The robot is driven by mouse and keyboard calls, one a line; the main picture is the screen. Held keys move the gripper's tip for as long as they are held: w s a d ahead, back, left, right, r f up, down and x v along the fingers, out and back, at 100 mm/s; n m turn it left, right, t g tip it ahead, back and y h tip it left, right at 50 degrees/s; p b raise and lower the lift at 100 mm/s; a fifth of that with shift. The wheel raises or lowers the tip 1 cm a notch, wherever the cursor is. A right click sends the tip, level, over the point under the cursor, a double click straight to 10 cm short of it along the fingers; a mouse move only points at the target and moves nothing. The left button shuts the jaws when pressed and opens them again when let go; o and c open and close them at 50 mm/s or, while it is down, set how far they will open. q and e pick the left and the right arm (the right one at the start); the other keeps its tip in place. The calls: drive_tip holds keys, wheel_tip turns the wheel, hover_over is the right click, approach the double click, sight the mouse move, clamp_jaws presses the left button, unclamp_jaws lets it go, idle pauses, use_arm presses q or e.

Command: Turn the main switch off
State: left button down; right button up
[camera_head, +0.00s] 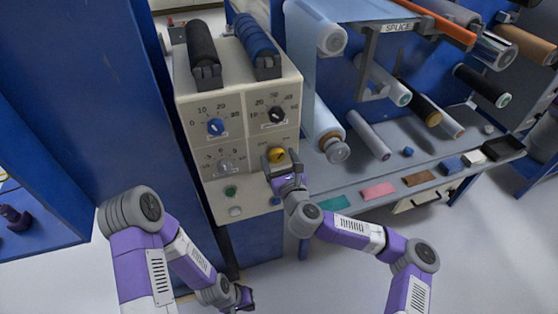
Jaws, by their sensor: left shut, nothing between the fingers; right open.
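The cream control panel (250,190) stands left of centre and carries several knobs. A yellow knob (277,154) sits in its lower right dial; I cannot read a label that marks it as the main switch. My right gripper (279,164) is open right at this knob, its fingers partly covering it. I cannot tell whether they touch it. My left gripper (246,297) is shut and empty, low in front of the panel, well away from the knobs.
A green button (231,190) is lower left. Film rollers and a grey shelf (350,180) extend right. A blue cabinet wall (90,110) stands left.

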drive_tip(key=c, duration=1.1)
drive_tip(key=shift+o, duration=0.2)
drive_tip(key=n+p, duration=0.2)
drive_tip(key=shift+r+n, duration=0.15)
drive_tip(key=shift+n, duration=0.25)
drive_tip(key=n+p, duration=0.2)
drive_tip(key=n, duration=0.1)
drive_tip(key=shift+n, duration=0.3)
drive_tip(key=n+p, duration=0.1)
drive_tip(key=n, duration=0.2)
drive_tip(key=shift+a+n, duration=0.1)
drive_tip(key=shift+n, duration=0.2)
drive_tip(key=shift+f+n, duration=0.2)
drive_tip(key=shift+n, duration=1.7)
